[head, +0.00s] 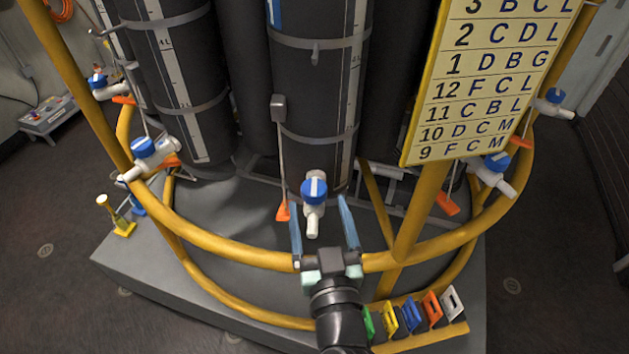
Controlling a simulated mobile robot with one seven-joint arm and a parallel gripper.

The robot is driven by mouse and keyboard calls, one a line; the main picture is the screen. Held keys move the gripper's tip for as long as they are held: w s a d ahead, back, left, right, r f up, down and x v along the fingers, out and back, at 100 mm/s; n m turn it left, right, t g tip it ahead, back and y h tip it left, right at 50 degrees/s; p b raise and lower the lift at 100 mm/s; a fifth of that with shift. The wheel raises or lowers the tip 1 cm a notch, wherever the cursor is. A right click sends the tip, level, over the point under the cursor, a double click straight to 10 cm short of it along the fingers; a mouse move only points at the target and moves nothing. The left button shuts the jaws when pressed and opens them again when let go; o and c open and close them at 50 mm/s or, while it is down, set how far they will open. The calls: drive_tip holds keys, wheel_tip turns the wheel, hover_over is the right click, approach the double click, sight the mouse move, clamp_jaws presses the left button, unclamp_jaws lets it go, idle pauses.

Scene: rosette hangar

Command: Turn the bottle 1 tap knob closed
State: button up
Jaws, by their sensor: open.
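A white tap with a round blue knob (314,187) is at the front of the rosette, below a dark bottle (310,90) with a level scale. A white stripe runs roughly up and down across the knob, and its spout (312,224) points toward me. My gripper (318,200) is open, with its blue fingers on either side of the tap and the knob between the fingertips. I cannot tell whether the fingers touch it. No bottle number is readable on this bottle. My wrist is over the yellow lower ring (230,249).
Similar blue-knobbed taps stand at left (144,147) and right (495,161). A yellow number board (480,90) hangs at upper right, by a yellow post. A rack of coloured tags (408,316) is right of my wrist. An orange-tipped lever (283,211) hangs left of the front tap.

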sight(316, 199)
drive_tip(key=shift+w+a+p, duration=0.2)
drive_tip(key=shift+w, duration=1.1)
drive_tip(key=shift+w+a+p, duration=0.15)
drive_tip(key=shift+w+a, duration=0.05)
drive_tip(key=shift+w, duration=1.05)
drive_tip(key=shift+c, duration=0.3)
clamp_jaws()
